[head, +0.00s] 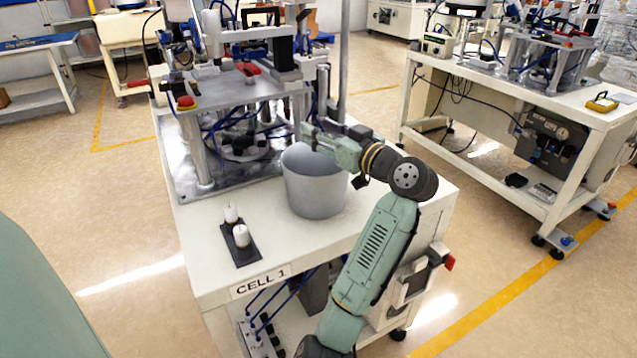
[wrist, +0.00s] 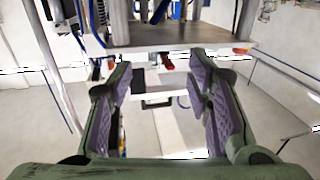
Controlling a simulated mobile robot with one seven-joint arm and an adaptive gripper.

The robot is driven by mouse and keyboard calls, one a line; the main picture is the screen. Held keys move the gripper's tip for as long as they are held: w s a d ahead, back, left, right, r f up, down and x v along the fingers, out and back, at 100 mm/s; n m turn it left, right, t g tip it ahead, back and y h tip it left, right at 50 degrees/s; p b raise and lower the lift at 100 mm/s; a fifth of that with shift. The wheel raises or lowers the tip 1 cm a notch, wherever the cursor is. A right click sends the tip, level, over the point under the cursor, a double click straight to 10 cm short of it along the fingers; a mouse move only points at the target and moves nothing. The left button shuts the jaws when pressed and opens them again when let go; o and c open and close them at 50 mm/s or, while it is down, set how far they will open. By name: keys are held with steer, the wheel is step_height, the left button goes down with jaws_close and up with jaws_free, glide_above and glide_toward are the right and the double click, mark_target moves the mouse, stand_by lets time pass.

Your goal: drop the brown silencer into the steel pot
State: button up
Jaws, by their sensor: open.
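The steel pot (head: 315,190) is a large grey bucket on the white bench marked CELL 1. My gripper (head: 306,133) is above the pot's rim, toward the machine side. In the wrist view my gripper (wrist: 160,85) is open, with its purple-padded fingers wide apart and nothing between them. I see no brown silencer in either view. The inside of the pot is mostly hidden by the wall and my arm.
A black plate (head: 240,257) with two white cylindrical pieces (head: 242,236) lies on the bench, left of the pot. A machine frame (head: 240,88) with posts and tubing stands behind the pot, close to my gripper. A second bench (head: 590,112) is at the right, across open floor.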

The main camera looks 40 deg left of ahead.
steer(key=shift+d, duration=0.1)
steer(key=s+d, duration=0.2)
steer(key=d, duration=0.9)
steer(key=shift+s+d, duration=0.2)
steer(key=shift+d, duration=0.1)
